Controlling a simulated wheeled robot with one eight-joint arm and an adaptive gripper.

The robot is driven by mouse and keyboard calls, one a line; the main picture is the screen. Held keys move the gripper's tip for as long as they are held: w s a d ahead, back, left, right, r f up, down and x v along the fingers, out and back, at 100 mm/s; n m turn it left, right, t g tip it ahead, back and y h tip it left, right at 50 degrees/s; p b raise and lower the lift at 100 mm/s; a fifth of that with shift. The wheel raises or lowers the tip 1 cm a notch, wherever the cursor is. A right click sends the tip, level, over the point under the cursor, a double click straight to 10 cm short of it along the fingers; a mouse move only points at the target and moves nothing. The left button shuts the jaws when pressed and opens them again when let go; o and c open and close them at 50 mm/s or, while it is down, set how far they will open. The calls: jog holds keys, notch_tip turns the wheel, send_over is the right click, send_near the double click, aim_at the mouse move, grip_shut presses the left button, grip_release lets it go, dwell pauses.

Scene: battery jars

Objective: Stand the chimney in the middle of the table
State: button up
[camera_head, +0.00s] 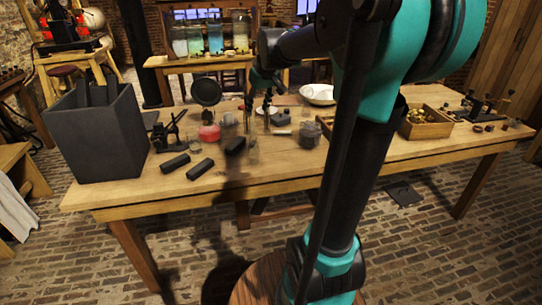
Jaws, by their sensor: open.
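A wooden table (290,176) stands in front of me. A small clear glass piece (253,151) stands upright near its middle; it may be the chimney, but it is too faint and small to be sure. My gripper (259,108) hangs over the table behind this glass, pointing down. Its jaws are open, and I see nothing between them. My arm hides part of the table to the right of the gripper.
A tall dark bin (97,140) stands at the left end. Dark bars (200,169), a red item (210,132) and a dark jar (309,134) crowd the middle. A white bowl (318,94) is behind. A wooden box (426,129) stands right. The front strip is clear.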

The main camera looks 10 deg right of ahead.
jog(key=s+d+f+m, duration=0.1)
jog(key=s+f, duration=1)
jog(key=s, duration=0.2)
jog(key=s+d+f+m+h, duration=0.1)
jog(key=s+f+m, duration=0.1)
jog(key=s+f, duration=0.9)
jog(key=shift+s+d+f+m, duration=0.25)
jog(key=shift+s+d+m, duration=0.1)
jog(key=shift+s, duration=0.55)
jog(key=shift+w+a, duration=0.1)
